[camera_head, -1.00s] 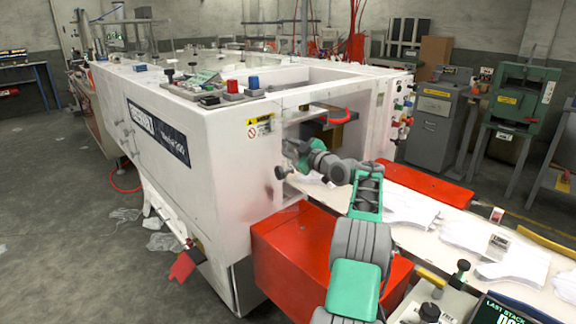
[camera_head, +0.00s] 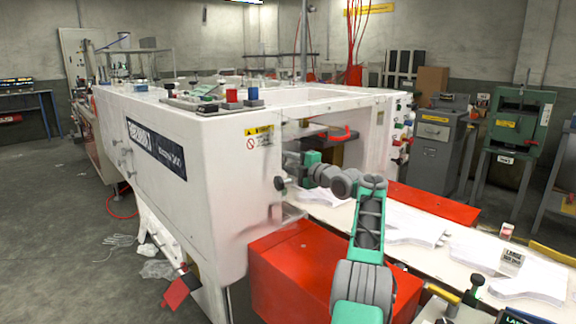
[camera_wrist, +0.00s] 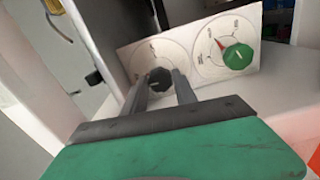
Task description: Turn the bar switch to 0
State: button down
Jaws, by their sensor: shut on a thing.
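In the wrist view, a black knob (camera_wrist: 159,79) stands on a white panel (camera_wrist: 129,58) with a round dial printed around it. My gripper (camera_wrist: 161,84) has its two grey fingers on either side of this knob and is shut on it. A green knob (camera_wrist: 237,55) with a pale line and a red mark beside it sits on a second dial to the right, apart from the fingers. The dial lettering is too small to read, so I cannot tell the setting. In the head view, my arm reaches into the opening of the white machine (camera_head: 215,135), and the knobs are hidden.
A red box (camera_head: 290,262) stands below the opening. A belt with white glove shapes (camera_head: 410,222) runs to the right, with a red panel (camera_head: 432,203) behind it. Floor at the left is mostly open.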

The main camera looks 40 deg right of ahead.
jog(key=shift+f+n, duration=0.1)
jog(key=shift+n, duration=0.5)
jog(key=c, duration=1)
grip_release()
jog(key=s+b, duration=0.2)
jog(key=s, duration=0.6)
jog(key=shift+d, duration=0.1)
